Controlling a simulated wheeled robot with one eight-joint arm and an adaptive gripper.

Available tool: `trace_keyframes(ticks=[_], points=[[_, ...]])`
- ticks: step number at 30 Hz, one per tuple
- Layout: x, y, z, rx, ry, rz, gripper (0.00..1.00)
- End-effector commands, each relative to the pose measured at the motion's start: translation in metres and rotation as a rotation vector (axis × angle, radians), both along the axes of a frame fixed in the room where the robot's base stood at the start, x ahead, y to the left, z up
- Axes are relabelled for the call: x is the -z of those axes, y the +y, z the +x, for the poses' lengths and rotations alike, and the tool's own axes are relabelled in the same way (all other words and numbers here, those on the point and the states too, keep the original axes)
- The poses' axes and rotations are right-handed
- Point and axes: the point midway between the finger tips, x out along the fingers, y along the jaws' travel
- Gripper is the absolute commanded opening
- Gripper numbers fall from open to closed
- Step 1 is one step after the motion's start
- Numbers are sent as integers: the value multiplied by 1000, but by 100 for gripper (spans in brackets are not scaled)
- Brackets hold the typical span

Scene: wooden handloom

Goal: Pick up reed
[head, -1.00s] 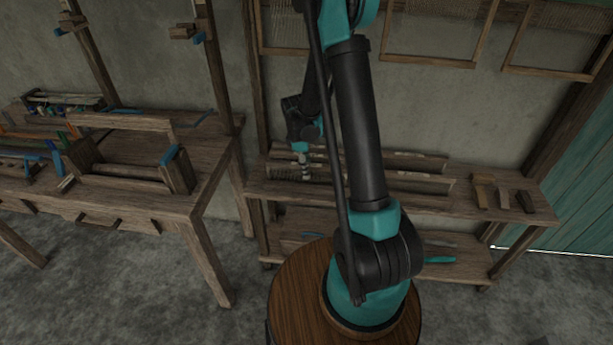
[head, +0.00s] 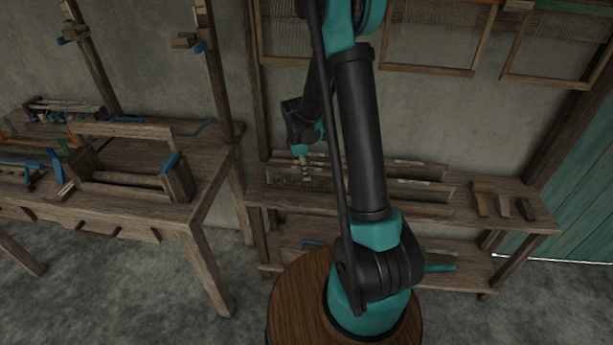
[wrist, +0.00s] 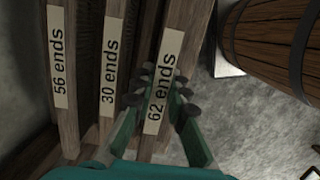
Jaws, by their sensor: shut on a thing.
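Three wooden reeds stand side by side in the wrist view, with paper labels: "56 ends" (wrist: 60,60) at the left, "30 ends" (wrist: 109,60) in the middle and "62 ends" (wrist: 163,85) at the right. My gripper (wrist: 162,88) has a finger on each side of the "62 ends" reed and is shut on it. In the head view my gripper (head: 305,170) points down at the left end of the reeds (head: 415,187) on the shelf. My arm hides part of them. I cannot tell whether the held reed is clear of the shelf.
The wooden shelf (head: 465,218) also bears several small wooden blocks (head: 503,207) at its right. A workbench (head: 205,180) with a wooden frame and tools stands at the left. Framed panels (head: 430,40) hang on the wall behind. Bare floor lies in front.

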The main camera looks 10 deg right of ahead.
Motion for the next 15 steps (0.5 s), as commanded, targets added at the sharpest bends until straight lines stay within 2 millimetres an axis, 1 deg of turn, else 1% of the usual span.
trace_keyframes(ticks=[5,8,12,15], points=[[-30,0,-1,0,0,0,0],[-53,0,-1,0,0,0,0],[-92,0,-1,0,0,0,0],[-118,0,-1,0,0,0,0]])
